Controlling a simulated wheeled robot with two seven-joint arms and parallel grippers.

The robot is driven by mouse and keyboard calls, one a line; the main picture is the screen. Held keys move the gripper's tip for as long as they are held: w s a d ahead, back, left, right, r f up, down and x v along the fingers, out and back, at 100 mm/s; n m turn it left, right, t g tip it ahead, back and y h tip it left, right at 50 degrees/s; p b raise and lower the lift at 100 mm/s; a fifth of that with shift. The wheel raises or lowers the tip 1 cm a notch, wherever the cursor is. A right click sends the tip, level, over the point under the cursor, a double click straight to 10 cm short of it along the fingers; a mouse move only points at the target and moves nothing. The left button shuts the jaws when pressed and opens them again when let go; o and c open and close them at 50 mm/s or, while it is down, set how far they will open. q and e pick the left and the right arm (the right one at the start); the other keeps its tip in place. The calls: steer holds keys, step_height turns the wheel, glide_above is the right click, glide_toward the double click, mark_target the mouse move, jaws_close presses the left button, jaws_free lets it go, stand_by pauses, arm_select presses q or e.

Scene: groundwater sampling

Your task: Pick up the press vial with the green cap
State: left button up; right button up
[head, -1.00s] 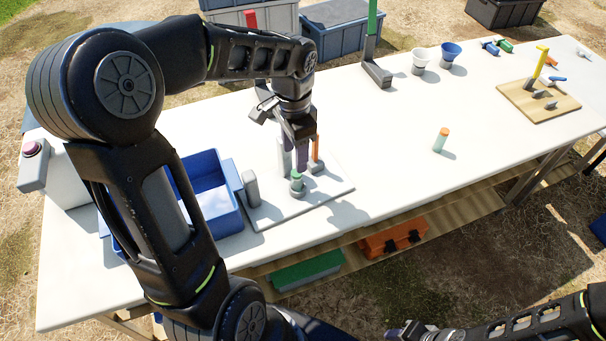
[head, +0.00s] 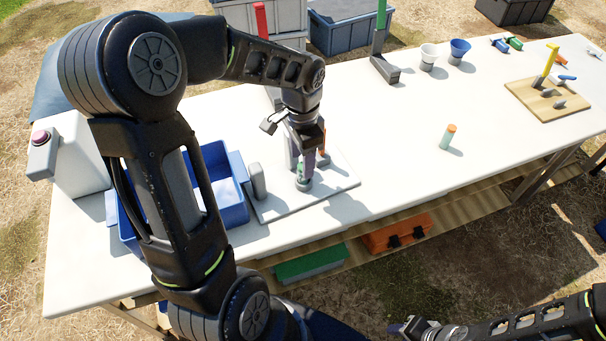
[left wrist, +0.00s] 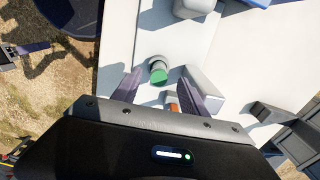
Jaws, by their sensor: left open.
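The press vial with the green cap (left wrist: 158,74) stands in a round holder on the grey press plate (head: 335,187). In the head view only the lower part of the vial and its holder (head: 304,186) shows; my finger largely hides the cap. My left gripper (head: 304,170) points down right over it. In the left wrist view my left gripper (left wrist: 165,90) is open, with the green cap in the gap between its fingers and nothing clamped. My right gripper (head: 405,328) is at the bottom edge, far from the vial; its jaws are too small to judge.
A grey post (head: 257,181) and an orange-handled upright (head: 323,145) stand close to the vial. A blue bin (head: 232,210) is to the left. An orange-capped vial (head: 447,137) stands alone on the white table (head: 400,170). The table's middle is clear.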

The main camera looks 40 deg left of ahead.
arm_select(q)
step_height(320, 180, down, 4)
steer(key=shift+r, duration=0.2)
steer(key=shift+c, duration=0.3)
jaws_close()
stand_by(0.6)
